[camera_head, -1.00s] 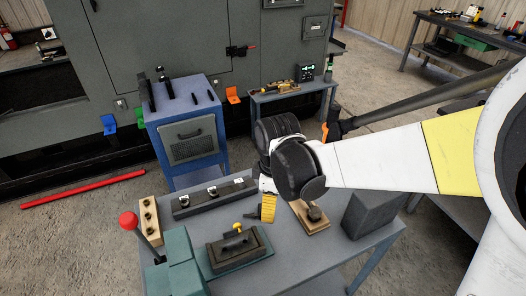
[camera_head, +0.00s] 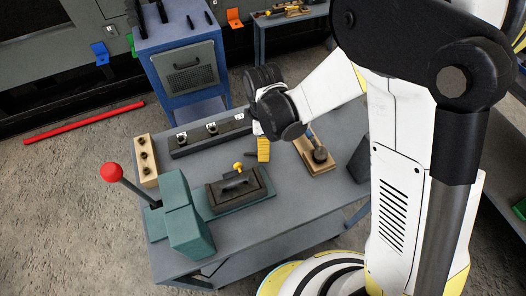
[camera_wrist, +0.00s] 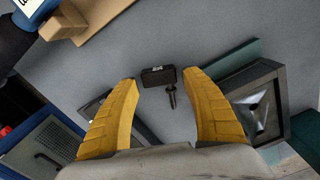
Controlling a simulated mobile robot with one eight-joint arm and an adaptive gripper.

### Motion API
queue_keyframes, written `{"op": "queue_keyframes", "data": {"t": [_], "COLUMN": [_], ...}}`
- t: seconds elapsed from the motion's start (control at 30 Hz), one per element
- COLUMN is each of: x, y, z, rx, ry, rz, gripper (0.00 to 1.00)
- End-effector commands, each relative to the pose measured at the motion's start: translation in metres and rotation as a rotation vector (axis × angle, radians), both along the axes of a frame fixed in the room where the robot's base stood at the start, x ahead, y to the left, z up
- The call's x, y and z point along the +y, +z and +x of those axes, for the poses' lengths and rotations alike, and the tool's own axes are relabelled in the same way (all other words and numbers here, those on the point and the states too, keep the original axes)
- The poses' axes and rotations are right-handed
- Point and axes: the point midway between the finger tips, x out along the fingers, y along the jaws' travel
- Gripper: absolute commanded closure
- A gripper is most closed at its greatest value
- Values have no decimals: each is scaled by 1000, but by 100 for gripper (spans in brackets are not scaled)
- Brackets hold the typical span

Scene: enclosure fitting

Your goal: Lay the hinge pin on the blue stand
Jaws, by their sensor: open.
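The hinge pin appears to be the small dark pin (camera_wrist: 172,97) with a wider head, seen in the wrist view between and beyond my fingertips. It is next to a small black block (camera_wrist: 158,77) with pale marking. My gripper (camera_wrist: 165,82) is open, its two yellow fingers on either side of the pin and apart from it. In the head view my gripper (camera_head: 263,150) points down over the grey table, and I cannot make out the pin there. The blue stand (camera_head: 160,77) looks like a blue cabinet with a grey door, behind the table; dark items stand on its top.
The grey table (camera_head: 290,205) holds a dark rack (camera_head: 190,145), a wooden block with holes (camera_head: 146,160), a teal fixture with a yellow knob (camera_head: 238,188), a red-knobbed lever (camera_head: 112,173) and a wooden board (camera_head: 312,155). A red bar (camera_head: 80,122) lies on the floor.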

Motion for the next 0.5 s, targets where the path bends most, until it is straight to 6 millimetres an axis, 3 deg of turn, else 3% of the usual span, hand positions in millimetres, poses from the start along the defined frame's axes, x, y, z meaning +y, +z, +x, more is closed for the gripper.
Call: {"op": "queue_keyframes", "data": {"t": [0.1,0.33,0.47,0.5], "x": [0,0,0,0], "y": [-17,-16,-16,-16], "z": [0,0,0,0], "rx": [0,0,0,0], "ry": [0,0,0,0], "rz": [0,0,0,0], "gripper": [44,46,86,87]}}
